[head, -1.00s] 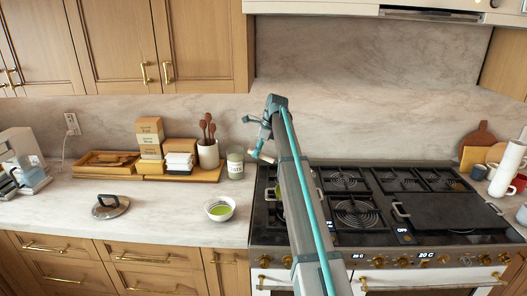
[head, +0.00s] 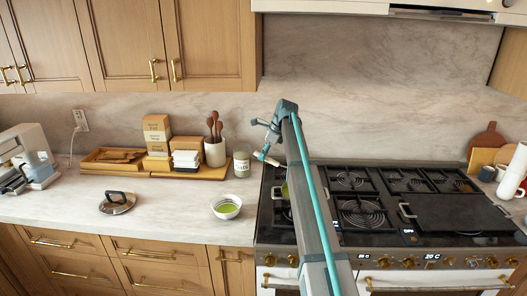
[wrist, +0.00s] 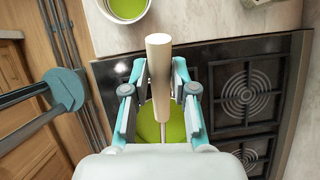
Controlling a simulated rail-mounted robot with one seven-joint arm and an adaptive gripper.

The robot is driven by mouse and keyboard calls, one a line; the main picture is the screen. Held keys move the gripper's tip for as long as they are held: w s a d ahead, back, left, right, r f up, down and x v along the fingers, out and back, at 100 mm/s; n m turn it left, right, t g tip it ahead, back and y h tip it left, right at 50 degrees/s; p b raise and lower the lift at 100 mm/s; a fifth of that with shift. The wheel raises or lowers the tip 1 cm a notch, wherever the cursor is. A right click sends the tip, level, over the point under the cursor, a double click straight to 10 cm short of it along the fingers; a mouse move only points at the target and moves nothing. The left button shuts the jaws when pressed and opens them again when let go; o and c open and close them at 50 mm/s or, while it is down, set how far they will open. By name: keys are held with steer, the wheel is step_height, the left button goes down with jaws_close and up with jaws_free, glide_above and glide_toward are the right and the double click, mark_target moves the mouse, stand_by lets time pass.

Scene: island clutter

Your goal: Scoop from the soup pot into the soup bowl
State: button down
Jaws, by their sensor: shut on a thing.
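My gripper (wrist: 160,105) is shut on the pale wooden handle of a ladle (wrist: 158,72); the handle also shows in the head view (head: 266,159). The ladle's thin metal shaft runs down toward green soup, and its bowl end is hidden. The soup pot with green soup (wrist: 176,124) lies below my gripper in the wrist view, partly covered by it. In the head view the pot is mostly behind my arm, at the left of the stove. The soup bowl (head: 236,213), white with green soup inside, stands on the counter left of the stove; it also shows in the wrist view (wrist: 145,18).
A black-handled lid (head: 117,203) lies on the counter left of the bowl. A jar (head: 242,165), a utensil crock (head: 215,153) and a wooden tray (head: 110,166) stand along the back. Stove burners (head: 362,213) and a griddle (head: 450,212) lie right of my arm.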

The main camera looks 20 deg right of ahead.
step_height(320, 180, down, 10)
steer(key=b, duration=0.1)
steer(key=shift+r+b, duration=0.25)
steer(key=shift+b, duration=0.05)
stand_by(0.4)
stand_by(1.5)
steer(key=shift+r+p, duration=0.1)
steer(key=shift+p, duration=0.2)
steer(key=shift+r+p, duration=0.5)
steer(key=shift+r, duration=0.35)
steer(key=shift+r, duration=0.1)
stand_by(0.9)
steer(key=shift+w+a+r, duration=0.15)
steer(key=shift+a+r, duration=0.25)
steer(key=shift+r, duration=0.45)
steer(key=shift+w+a+r, duration=0.2)
steer(key=shift+a+r, duration=0.15)
steer(key=shift+r, duration=0.45)
steer(key=shift+w+a+r, duration=0.15)
steer(key=shift+a+r, duration=0.25)
steer(key=shift+r, duration=0.45)
steer(key=shift+f, duration=0.1)
step_height(320, 180, down, 9)
steer(key=a+g+h, duration=0.1)
steer(key=g+h, duration=0.1)
steer(key=h, duration=0.2)
steer(key=shift+w+a+h, duration=0.35)
steer(key=shift+w+h, duration=0.05)
steer(key=shift+w, duration=0.05)
